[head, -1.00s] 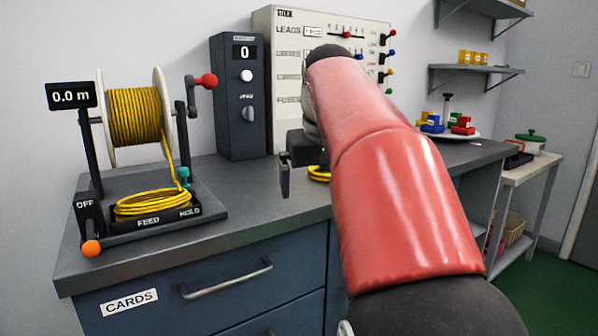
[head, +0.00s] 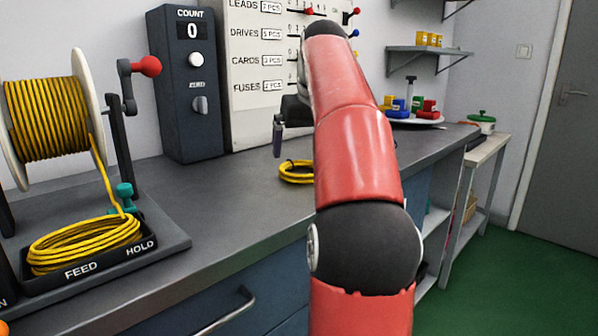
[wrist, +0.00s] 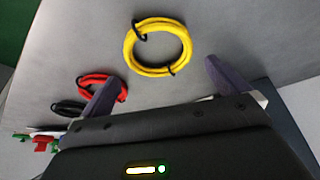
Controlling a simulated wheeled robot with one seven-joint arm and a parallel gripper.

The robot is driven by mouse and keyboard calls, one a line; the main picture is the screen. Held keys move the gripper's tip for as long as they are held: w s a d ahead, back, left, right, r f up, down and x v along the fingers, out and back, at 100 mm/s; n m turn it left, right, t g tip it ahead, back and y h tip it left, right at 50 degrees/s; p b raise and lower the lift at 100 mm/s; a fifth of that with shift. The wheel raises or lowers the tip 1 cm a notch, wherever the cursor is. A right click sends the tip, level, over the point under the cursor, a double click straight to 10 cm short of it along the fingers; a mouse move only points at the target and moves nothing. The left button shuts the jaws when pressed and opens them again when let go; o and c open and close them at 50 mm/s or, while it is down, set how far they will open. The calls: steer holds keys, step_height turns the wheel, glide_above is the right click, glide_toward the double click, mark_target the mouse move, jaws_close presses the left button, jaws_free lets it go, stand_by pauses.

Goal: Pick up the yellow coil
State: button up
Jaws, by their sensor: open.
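The yellow coil (wrist: 186,62) lies on the grey counter, a ring bound with two black ties. In the wrist view it is beyond and between my gripper's fingertips, apart from them. In the head view the yellow coil (head: 292,172) shows partly, its right side hidden by my red arm. My gripper (wrist: 162,82) is open and empty.
A red coil (wrist: 121,88) and a black coil (wrist: 66,108) lie left of the yellow coil in the wrist view. A spool of yellow cable (head: 48,120) with a feed tray (head: 165,250) stands left. The count box (head: 188,90) and a labelled panel (head: 258,120) stand behind.

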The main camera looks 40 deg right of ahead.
mark_target(303, 161)
steer(key=x, duration=0.2)
steer(key=b+x, duration=0.1)
steer(key=x, duration=0.1)
steer(key=shift+s+f, duration=0.1)
steer(key=shift+s, duration=0.1)
steer(key=shift+w+d+f, duration=0.1)
steer(key=shift+w+f, duration=0.2)
steer(key=shift+f, duration=0.15)
steer(key=shift+c, duration=0.4)
steer(key=c, duration=0.6)
steer(key=shift+r, duration=0.1)
